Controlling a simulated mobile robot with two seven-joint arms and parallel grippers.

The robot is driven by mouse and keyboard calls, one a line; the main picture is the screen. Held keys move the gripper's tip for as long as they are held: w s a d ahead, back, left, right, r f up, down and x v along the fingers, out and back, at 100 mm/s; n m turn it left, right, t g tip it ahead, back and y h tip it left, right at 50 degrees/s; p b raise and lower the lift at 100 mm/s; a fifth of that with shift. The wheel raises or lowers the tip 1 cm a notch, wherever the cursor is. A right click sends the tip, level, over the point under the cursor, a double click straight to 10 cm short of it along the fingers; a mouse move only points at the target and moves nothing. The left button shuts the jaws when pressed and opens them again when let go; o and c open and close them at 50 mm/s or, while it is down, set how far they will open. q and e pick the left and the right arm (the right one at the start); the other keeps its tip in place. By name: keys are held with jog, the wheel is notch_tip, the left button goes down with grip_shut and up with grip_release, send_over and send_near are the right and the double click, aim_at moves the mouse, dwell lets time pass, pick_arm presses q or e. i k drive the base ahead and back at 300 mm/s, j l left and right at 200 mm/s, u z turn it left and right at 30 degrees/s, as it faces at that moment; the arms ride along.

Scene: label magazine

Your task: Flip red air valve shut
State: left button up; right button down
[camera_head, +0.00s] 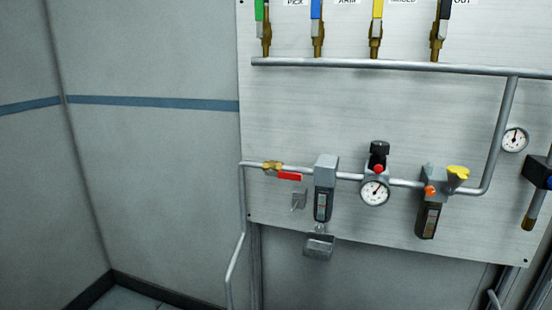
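The red air valve handle (289,176) is a short flat red lever on a brass valve body (271,167). It sits on the grey pipe at the lower left of the metal panel, in the head view. The lever points right, roughly along the pipe, tilted slightly downward. Nothing covers it. Neither of my grippers shows in the view.
Right of the valve, a grey filter unit (324,188), a pressure gauge (374,191) with a black knob, and a unit with a yellow part (457,174) stick out from the panel (400,110). A small grey cup (319,246) hangs below.

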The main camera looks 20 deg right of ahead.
aim_at(285, 175)
jog(key=i+l, duration=0.1)
jog(key=i, duration=0.35)
jog(key=i+l+z, duration=0.1)
jog(key=i, duration=0.3)
